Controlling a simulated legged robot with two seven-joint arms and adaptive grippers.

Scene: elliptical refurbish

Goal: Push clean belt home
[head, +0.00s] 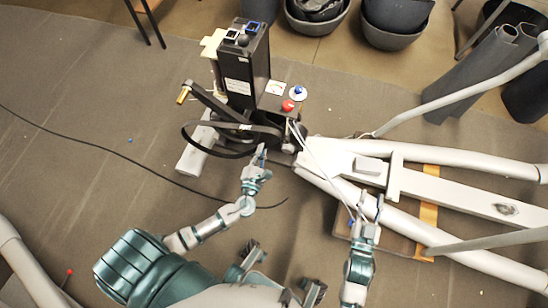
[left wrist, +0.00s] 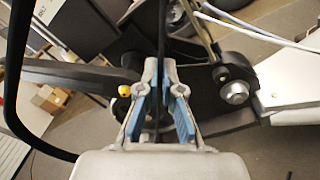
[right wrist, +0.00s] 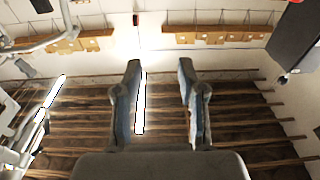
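The clean belt (head: 184,138) is a black loop at the left side of the elliptical's black drive housing, bulging out past it. In the left wrist view the belt (left wrist: 12,85) curves down the left edge, and a black strip of it runs between my fingertips. My left gripper (head: 262,152) is at the near side of the housing, its fingers (left wrist: 160,75) closed on that strip. The black pulley area behind the fingers is partly hidden. My right gripper (head: 368,205) is above the pale frame rail, its fingers (right wrist: 158,85) apart and empty.
The elliptical's pale frame (head: 450,195) stretches to the right. A black upright console (head: 245,75) stands behind the belt. A red knob (head: 288,105) and white cables (head: 322,162) are near the housing. A thin black cable (head: 90,150) lies on the mat. Bins (head: 390,38) stand behind.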

